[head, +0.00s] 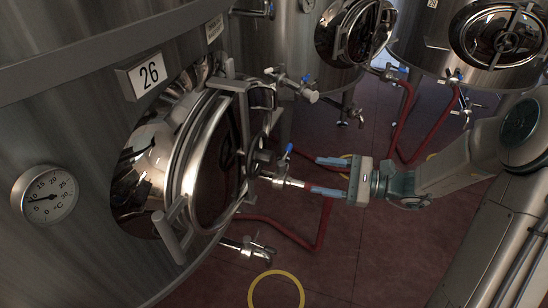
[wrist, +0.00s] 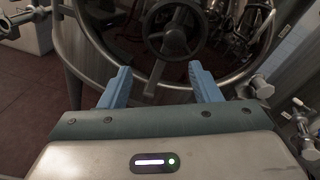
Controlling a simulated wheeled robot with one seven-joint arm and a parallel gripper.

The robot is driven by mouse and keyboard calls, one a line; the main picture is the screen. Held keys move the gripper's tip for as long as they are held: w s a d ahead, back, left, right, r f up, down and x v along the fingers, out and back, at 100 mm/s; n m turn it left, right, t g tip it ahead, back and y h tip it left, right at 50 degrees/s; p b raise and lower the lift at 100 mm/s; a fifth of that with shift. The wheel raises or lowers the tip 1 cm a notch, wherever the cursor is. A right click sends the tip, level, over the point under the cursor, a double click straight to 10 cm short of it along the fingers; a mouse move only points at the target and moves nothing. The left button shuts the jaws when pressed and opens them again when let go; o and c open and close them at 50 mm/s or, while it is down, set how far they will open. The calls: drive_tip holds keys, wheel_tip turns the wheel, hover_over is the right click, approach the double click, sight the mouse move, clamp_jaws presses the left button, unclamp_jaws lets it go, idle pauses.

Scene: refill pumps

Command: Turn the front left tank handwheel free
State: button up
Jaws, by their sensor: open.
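The front left tank (head: 75,130), marked 26, has a round steel hatch door (head: 212,165) on its side. The black handwheel (head: 258,156) stands out from the door's front and is seen nearly edge-on in the head view. In the wrist view the handwheel (wrist: 174,36) shows face-on at the top middle, with its hub and spokes. My gripper (head: 314,174) is open and empty, its two blue fingers pointing at the handwheel. A gap remains between fingertips and wheel. In the wrist view the fingers (wrist: 160,82) stand on either side of and below the wheel.
A tap with a blue lever (head: 288,150) and a red hose (head: 318,225) are close to my fingers. A lower valve (head: 250,248) juts out below the hatch. Two more tanks stand behind. A yellow ring (head: 276,292) marks the open red floor.

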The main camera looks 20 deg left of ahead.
sight(273, 159)
drive_tip(key=shift+m+t+y, duration=0.4)
drive_tip(key=shift+m, duration=0.1)
drive_tip(key=w+a, duration=0.1)
drive_tip(key=a, duration=0.3)
drive_tip(key=a+p, duration=0.1)
drive_tip(key=a, duration=0.4)
drive_tip(key=w+a, duration=0.1)
drive_tip(key=a, duration=0.3)
drive_tip(key=shift+w+a, duration=0.3)
drive_tip(key=shift+w, duration=0.05)
clamp_jaws()
drive_tip(key=shift+d, duration=0.1)
